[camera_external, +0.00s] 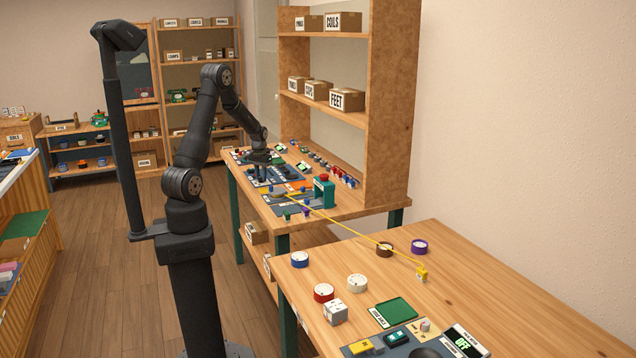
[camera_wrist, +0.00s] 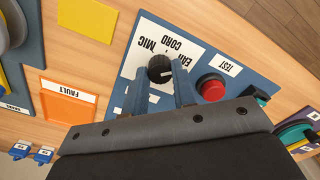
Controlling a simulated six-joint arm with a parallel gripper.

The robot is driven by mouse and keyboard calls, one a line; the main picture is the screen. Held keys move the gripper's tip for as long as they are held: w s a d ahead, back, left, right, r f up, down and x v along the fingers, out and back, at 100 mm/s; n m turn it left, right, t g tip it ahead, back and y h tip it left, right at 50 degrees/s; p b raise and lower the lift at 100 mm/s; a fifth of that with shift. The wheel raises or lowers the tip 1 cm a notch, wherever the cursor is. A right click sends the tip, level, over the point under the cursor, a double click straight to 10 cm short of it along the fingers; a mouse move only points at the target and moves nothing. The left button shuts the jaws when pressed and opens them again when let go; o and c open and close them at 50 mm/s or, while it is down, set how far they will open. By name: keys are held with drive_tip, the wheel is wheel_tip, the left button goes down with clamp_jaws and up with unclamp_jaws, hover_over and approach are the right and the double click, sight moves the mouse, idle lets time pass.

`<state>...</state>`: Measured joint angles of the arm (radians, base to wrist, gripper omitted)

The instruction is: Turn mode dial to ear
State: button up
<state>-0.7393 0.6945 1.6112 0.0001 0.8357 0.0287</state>
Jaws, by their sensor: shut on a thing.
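The mode dial (camera_wrist: 160,69) is a black round knob on a white label plate (camera_wrist: 186,47) in the wrist view. The words MIC, CORD and EAR show upside down around it, with EAR just to its right. A pale mark on the knob points roughly right, toward EAR; its exact alignment is hard to tell. My gripper (camera_wrist: 161,84) is shut on the dial, one finger on each side. In the external view my gripper (camera_external: 262,175) is low over the blue panels on the far bench, and the dial is too small to make out there.
A red TEST button (camera_wrist: 211,88) stands close to the right of my gripper. An orange FAULT tray (camera_wrist: 68,101) and a yellow pad (camera_wrist: 88,19) lie to the left. In the external view a yellow cord (camera_external: 350,227) stretches across to the near bench, and a wooden shelf (camera_external: 389,110) stands behind.

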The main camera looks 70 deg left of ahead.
drive_tip(key=shift+m, duration=0.6)
drive_tip(key=o, duration=1)
wheel_tip(320, 180, up, 18)
drive_tip(key=shift+f, duration=0.25)
drive_tip(key=shift+f, duration=0.15)
wheel_tip(320, 180, down, 17)
drive_tip(key=shift+f, duration=0.1)
idle(0.6)
